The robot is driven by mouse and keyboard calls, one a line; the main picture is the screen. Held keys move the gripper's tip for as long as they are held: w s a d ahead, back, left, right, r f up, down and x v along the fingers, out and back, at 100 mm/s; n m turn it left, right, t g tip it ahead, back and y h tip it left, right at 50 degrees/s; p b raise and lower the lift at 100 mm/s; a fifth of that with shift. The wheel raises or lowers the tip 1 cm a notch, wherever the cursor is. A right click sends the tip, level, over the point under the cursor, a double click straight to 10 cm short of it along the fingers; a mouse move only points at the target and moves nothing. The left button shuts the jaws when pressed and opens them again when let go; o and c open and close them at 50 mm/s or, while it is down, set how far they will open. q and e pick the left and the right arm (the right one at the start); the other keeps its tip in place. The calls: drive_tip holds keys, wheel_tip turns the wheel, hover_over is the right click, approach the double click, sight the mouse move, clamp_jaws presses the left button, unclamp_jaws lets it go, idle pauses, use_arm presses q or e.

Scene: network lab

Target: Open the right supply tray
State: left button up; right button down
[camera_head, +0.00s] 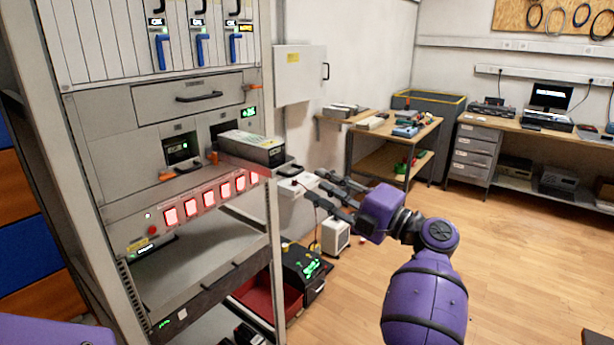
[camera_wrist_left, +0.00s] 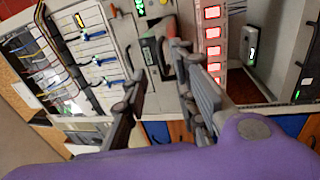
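The right supply tray (camera_head: 258,150) is a grey box with a labelled top. It sticks out of the right bay of the rack, with a dark handle (camera_head: 290,171) at its front. The left supply bay (camera_head: 183,150) beside it has a dark front with a small green display and sits about flush.
A row of lit red squares (camera_head: 205,200) runs below the bays. Blue handles (camera_head: 201,50) sit above. A red bin (camera_head: 270,300) and a black unit (camera_head: 304,268) are low down.

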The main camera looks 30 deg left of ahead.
use_arm(q)
drive_tip(key=shift+v, duration=2.3)
